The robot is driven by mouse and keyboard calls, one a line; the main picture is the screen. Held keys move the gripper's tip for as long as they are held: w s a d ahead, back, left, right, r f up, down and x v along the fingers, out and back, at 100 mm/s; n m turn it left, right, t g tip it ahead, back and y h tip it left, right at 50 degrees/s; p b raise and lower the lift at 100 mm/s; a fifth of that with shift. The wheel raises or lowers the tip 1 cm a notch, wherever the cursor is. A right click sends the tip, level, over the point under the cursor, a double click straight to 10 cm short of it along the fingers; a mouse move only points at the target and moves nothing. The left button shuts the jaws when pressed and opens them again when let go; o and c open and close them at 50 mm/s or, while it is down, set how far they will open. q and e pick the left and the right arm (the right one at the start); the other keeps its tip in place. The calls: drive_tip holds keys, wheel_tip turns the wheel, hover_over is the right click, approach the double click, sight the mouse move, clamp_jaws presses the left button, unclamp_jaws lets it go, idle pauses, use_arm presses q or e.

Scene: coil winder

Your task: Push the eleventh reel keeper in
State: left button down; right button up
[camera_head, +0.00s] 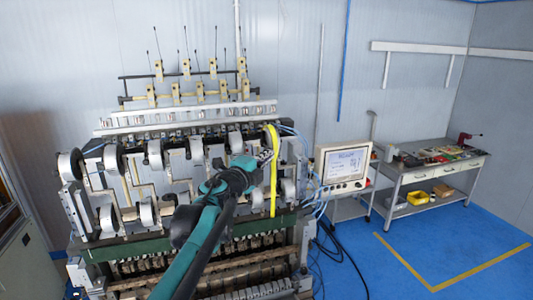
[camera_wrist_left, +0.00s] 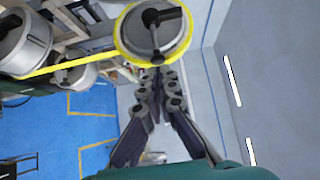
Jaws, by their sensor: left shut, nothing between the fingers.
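In the left wrist view, a reel (camera_wrist_left: 133,38) wound with yellow tape shows at the top. A black keeper (camera_wrist_left: 168,14) with a lever-like arm sits at its hub. My left gripper (camera_wrist_left: 157,78) is shut and empty, its fingertips just below the keeper in the picture; I cannot tell whether they touch. In the head view, my left gripper (camera_head: 263,155) is beside the yellow tape (camera_head: 274,180) at the right end of the coil winder (camera_head: 130,230). My left arm hides part of the machine's middle. My right gripper is not in view.
Other reels (camera_head: 155,153) line the winder, and grey rollers (camera_wrist_left: 25,40) stand close to the left in the wrist view. A monitor (camera_head: 343,166) stands right of the machine, with a workbench (camera_head: 425,170) beyond.

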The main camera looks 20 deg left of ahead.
sight(266, 147)
use_arm(q)
drive_tip(key=shift+w+a, duration=0.1)
drive_tip(key=shift+w, duration=0.1)
drive_tip(key=shift+w+a, duration=0.75)
drive_tip(key=shift+w, duration=0.3)
drive_tip(key=shift+d, duration=0.1)
